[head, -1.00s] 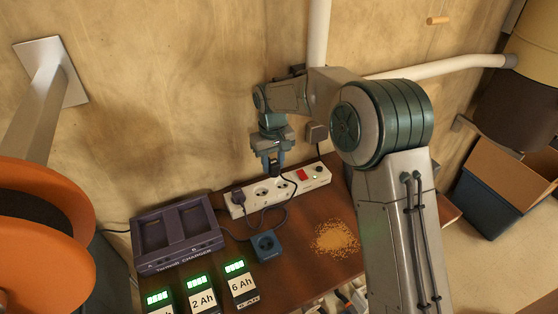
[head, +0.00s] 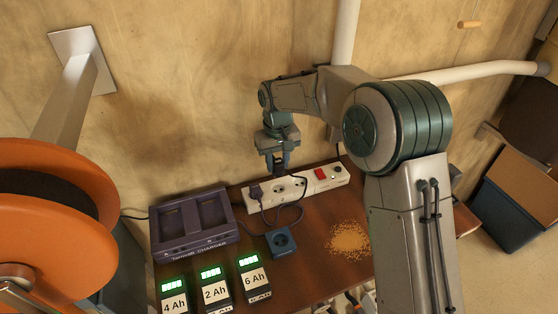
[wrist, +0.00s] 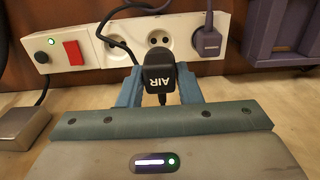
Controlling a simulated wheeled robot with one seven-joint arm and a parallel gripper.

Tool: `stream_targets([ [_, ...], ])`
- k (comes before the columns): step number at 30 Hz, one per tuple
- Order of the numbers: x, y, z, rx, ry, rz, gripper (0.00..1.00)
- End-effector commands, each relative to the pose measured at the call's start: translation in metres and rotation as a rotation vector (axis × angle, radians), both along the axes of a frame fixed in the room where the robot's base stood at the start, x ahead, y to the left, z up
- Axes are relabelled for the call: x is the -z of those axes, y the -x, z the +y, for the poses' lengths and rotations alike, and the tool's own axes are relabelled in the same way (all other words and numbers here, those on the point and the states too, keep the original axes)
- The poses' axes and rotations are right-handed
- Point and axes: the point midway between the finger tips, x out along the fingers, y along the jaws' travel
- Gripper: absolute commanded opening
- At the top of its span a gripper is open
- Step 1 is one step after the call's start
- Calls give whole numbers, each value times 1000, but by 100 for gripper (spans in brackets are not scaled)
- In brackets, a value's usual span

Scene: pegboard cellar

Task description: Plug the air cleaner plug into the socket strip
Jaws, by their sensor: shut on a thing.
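The white socket strip (head: 328,183) lies along the wall at the back of the brown bench. It also shows in the wrist view (wrist: 275,30), with a red switch, a small green light and round sockets. A purple-grey plug (wrist: 208,42) sits in one end socket. My gripper (head: 277,168) points down over the strip. In the wrist view my gripper (wrist: 158,84) is shut on the black air cleaner plug (wrist: 158,82), marked AIR. The plug is in front of the middle socket (wrist: 160,39), whose face shows above it. Whether its pins touch the strip is hidden.
A purple charger (head: 190,225) stands left of the strip. A blue socket box (head: 282,243), several batteries (head: 215,291) and sawdust (head: 347,238) lie in front. Dark cords cross the bench. An orange reel (head: 60,165) fills the left side.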

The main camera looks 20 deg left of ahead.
Motion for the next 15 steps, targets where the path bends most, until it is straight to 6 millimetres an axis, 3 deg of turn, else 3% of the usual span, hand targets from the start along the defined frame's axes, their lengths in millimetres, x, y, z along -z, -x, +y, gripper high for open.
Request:
stream_targets([
  [15,22,0,0,0,0,0,4],
])
